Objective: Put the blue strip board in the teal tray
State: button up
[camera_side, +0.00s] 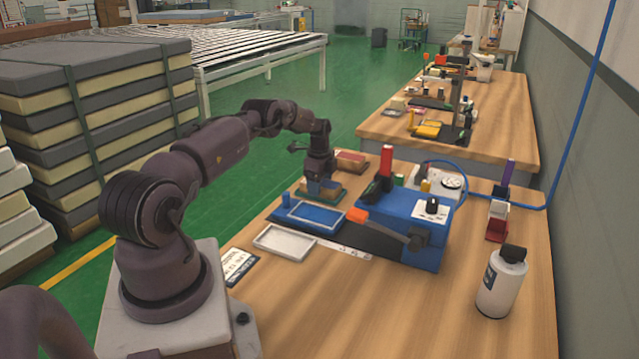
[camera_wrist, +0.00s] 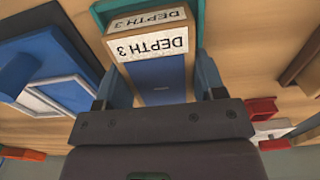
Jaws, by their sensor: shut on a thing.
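My gripper (camera_side: 324,182) reaches down at the middle of the bench, its blue fingers shut on the blue strip board. In the wrist view the board is a pale wooden piece with a blue strip (camera_wrist: 158,72) between the fingers (camera_wrist: 162,88) and white "DEPTH 3" labels. The teal tray (camera_side: 332,198) is directly below the gripper in the side view; its edge shows at the top of the wrist view (camera_wrist: 113,8). The board overlaps the tray in both views. I cannot tell whether it touches the tray floor; the fingers hide part of it.
A blue machine (camera_side: 400,220) with an orange-tipped lever stands to the right. A white bottle (camera_side: 500,284) stands front right.

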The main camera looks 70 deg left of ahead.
jog(key=shift+f, duration=0.45)
jog(key=o, duration=0.9)
jog(key=shift+f, duration=0.1)
jog(key=shift+o, duration=0.8)
notch_tip(320, 180, up, 13)
jog(key=w+d+r+n+t+y, duration=0.1)
jog(key=w+d+r+n+t, duration=0.15)
jog(key=d+r, duration=1.95)
jog(key=s+d+r+n+t, duration=0.1)
jog(key=s+d+r+n, duration=0.15)
jog(key=d, duration=0.35)
jog(key=s+d+r+n, duration=0.1)
jog(key=s+d, duration=0.3)
jog(key=d, duration=0.3)
jog(key=s+d+f+n+t, duration=0.1)
jog(key=s+d, duration=0.3)
jog(key=s, duration=0.2)
jog(key=s+d+f+n+t+h, duration=0.1)
jog(key=s+d+f+n, duration=0.1)
jog(key=s+d, duration=0.3)
jog(key=s, duration=0.2)
jog(key=shift+s+f, duration=0.3)
jog(key=shift+d, duration=0.1)
